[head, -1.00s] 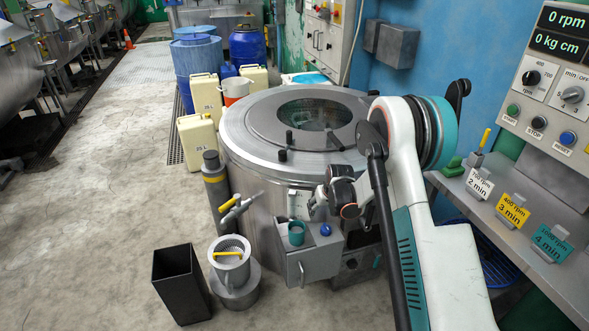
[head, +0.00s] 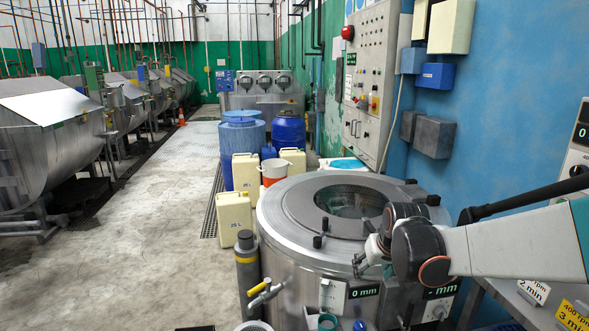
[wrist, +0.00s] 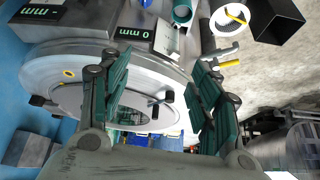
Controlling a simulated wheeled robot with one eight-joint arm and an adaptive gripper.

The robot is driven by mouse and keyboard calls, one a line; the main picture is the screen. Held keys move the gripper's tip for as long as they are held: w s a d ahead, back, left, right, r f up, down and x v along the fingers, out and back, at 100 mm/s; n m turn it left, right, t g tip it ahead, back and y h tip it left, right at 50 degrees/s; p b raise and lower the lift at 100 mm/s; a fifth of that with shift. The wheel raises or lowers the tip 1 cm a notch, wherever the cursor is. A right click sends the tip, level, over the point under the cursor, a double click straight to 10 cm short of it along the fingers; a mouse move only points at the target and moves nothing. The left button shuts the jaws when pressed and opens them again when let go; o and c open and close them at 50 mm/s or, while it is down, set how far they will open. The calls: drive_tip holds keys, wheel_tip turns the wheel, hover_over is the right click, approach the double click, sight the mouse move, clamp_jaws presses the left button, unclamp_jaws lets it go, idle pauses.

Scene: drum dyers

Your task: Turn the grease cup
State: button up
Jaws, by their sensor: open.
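The grease cup cannot be told for certain. A small blue knob (head: 359,325) and a teal cup (head: 327,322) sit low on the front of the round steel machine (head: 290,235), cut by the lower edge of the head view. The teal cup also shows at the top of the wrist view (wrist: 182,13). My gripper (head: 368,258) is at the machine's front rim, above both. In the wrist view my gripper (wrist: 160,98) is open, with its green-padded fingers apart and nothing between them. The machine's lid lies beyond the fingers.
A "0 mm" display (head: 364,292) is on the machine's front. A dark post with a yellow band (head: 246,262) and a yellow-handled valve (head: 263,292) stand left of it. Cream canisters (head: 234,218) and blue barrels (head: 287,130) stand behind. The floor at left is clear.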

drive_tip(key=s+r, duration=0.3)
drive_tip(key=s, duration=1.1)
drive_tip(key=s+r+t, duration=0.1)
drive_tip(key=s+r, duration=0.2)
drive_tip(key=s, duration=1.1)
drive_tip(key=shift+a+t, duration=0.15)
drive_tip(key=shift+t, duration=0.15)
drive_tip(key=shift+w, duration=0.1)
